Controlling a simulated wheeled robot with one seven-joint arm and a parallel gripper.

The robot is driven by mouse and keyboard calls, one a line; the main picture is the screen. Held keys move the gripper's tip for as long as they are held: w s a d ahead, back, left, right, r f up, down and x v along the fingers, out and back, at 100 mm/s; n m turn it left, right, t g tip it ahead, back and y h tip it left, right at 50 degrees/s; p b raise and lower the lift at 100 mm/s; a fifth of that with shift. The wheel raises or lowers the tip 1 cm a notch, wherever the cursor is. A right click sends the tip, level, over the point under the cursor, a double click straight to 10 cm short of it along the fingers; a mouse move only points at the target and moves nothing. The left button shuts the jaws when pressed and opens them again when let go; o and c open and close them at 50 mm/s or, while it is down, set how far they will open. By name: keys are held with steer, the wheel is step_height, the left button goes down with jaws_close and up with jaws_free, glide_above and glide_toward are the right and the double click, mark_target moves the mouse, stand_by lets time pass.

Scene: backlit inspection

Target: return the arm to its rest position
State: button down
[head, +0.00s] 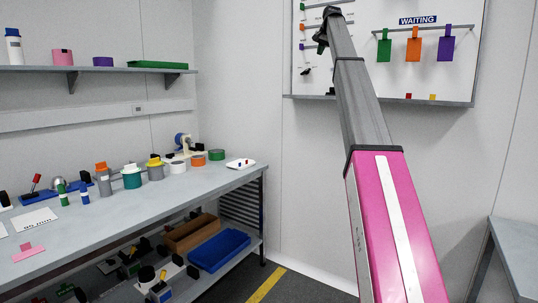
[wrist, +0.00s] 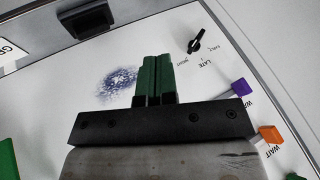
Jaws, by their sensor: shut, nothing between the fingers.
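My arm is stretched up and forward in the head view, from the lower right to the whiteboard (head: 440,75). My gripper (head: 321,47) is at its far end, in front of the board's left part. In the wrist view my gripper (wrist: 157,80) shows two green fingers side by side, shut with nothing between them. The whiteboard also fills most of the wrist view (wrist: 60,110). A black pointer (wrist: 197,40) beside the word LATE is beyond the fingers, apart from them. A blue smudge (wrist: 118,82) is on the board beside the fingers.
Green (head: 384,50), orange (head: 414,49) and purple (head: 446,49) tags hang under the WAITING sign (head: 418,20). A workbench (head: 215,180) with several containers stands at left, under a wall shelf (head: 100,69). Another table (head: 515,250) is at right. Floor shows between them.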

steer(key=s+a+f+n+g, duration=0.1)
steer(key=s+f, duration=0.4)
steer(key=f, duration=1.4)
steer(key=s+a+f+g, duration=0.15)
steer(key=s+f, duration=0.35)
steer(key=f, duration=1.3)
steer(key=s+a+f+n+g, duration=0.1)
steer(key=s+f, duration=0.4)
steer(key=f, duration=1.4)
steer(key=s+a+f+n+g+h, duration=0.1)
steer(key=s+a+f, duration=0.1)
steer(key=s+f, duration=1.85)
steer(key=s+f+n+g, duration=0.1)
steer(key=s+f, duration=0.6)
steer(key=s, duration=0.3)
steer(key=s+a+f+n+g+h, duration=0.1)
steer(key=s+f, duration=0.6)
steer(key=s, duration=0.4)
steer(key=shift+s, duration=0.2)
